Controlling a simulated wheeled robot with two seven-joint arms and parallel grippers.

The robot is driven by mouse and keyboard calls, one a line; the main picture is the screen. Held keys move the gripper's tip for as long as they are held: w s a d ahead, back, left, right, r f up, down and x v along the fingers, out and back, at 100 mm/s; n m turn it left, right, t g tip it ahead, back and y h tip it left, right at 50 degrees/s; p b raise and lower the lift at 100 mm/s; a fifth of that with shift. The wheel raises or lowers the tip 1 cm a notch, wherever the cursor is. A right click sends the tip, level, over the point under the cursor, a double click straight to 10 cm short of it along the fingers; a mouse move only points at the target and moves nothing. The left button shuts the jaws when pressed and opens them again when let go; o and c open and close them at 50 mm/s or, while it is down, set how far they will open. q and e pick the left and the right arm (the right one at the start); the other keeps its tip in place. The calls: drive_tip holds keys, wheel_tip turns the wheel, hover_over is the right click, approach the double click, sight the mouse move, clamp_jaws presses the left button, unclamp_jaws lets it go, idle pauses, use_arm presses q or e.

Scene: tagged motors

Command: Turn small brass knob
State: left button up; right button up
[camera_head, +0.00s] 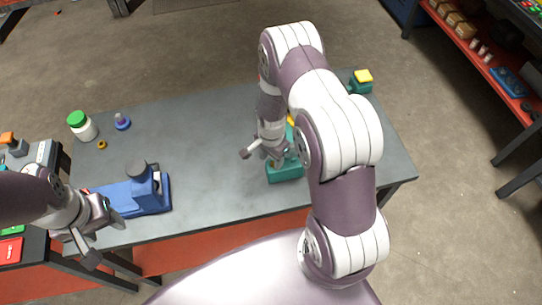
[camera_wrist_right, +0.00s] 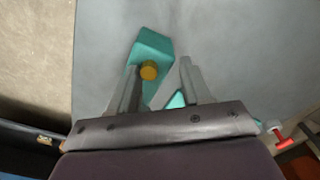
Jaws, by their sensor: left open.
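The small brass knob (camera_wrist_right: 149,70) is a round, yellow-brown knob on a teal block (camera_wrist_right: 152,46) in the right wrist view. My right gripper (camera_wrist_right: 158,66) is open, its two fingers apart, with the knob showing between them, close to the left finger. I cannot tell whether that finger touches it. In the head view my right gripper (camera_head: 261,157) points down at the teal block (camera_head: 286,173), and my arm hides much of that block and the knob. My left gripper (camera_head: 103,240) is open and empty at the table's front left, near a blue device (camera_head: 145,196).
The grey table (camera_head: 205,150) is clear between the blue device and the teal block. A green-capped white jar (camera_head: 83,126), a blue-based purple piece (camera_head: 122,122) and a small yellow ring (camera_head: 102,145) stand at left. A yellow-topped teal box (camera_head: 361,82) stands at the back right.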

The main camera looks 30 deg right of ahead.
drive_tip(key=shift+s+d+f, duration=0.15)
drive_tip(key=shift+s+f, duration=0.05)
drive_tip(key=shift+s, duration=0.05)
drive_tip(key=c, duration=0.4)
